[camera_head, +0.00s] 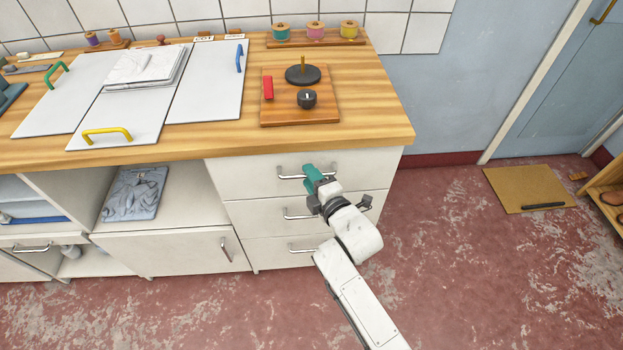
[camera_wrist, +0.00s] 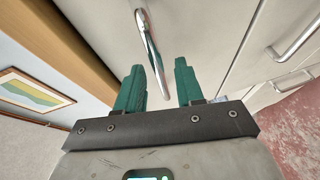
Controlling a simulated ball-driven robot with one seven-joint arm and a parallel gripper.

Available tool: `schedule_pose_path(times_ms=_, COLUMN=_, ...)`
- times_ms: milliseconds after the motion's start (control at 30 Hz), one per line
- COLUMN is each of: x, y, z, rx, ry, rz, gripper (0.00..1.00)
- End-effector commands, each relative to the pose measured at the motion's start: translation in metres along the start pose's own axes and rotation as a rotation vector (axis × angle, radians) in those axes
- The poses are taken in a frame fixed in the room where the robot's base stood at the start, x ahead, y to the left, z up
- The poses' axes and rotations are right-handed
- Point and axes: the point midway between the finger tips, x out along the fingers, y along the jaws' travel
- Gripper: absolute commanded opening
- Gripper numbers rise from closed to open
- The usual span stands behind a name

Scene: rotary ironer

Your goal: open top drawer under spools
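The top drawer (camera_head: 255,170) is a white front just under the worktop, below the spools. It looks closed. Its metal bar handle (camera_head: 288,178) is partly covered by my gripper (camera_head: 309,172) in the head view. In the wrist view the two green fingers of my gripper (camera_wrist: 160,67) are apart, with a gap between them. One end of the handle (camera_wrist: 150,50) shows in this gap, and the rest extends beyond the fingertips. I cannot tell whether a finger touches it.
Several thread spools (camera_head: 315,30) stand on a wooden rack at the back of the worktop (camera_head: 375,110). Two more drawers with bar handles (camera_head: 297,214) lie below the top one. The red floor (camera_head: 450,270) to the right is clear up to a tan mat (camera_head: 525,187).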

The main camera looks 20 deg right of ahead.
Motion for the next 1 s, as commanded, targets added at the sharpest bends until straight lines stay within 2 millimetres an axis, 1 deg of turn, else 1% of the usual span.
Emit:
schedule_pose_path(times_ms=267, x=0.0016, y=-0.0003, z=0.0002, rx=0.0, ry=0.0, rz=-0.001, gripper=0.37)
schedule_pose_path(times_ms=367, x=0.0015, y=-0.0003, z=0.0002, rx=0.0, ry=-0.001, rz=-0.001, gripper=0.29)
schedule_pose_path(times_ms=667, x=0.0014, y=-0.0002, z=0.0002, rx=0.0, ry=0.0, rz=-0.001, gripper=0.01)
schedule_pose_path(times_ms=1000, x=0.0013, y=-0.0002, z=0.0002, rx=0.0, ry=0.0, rz=-0.001, gripper=0.0)
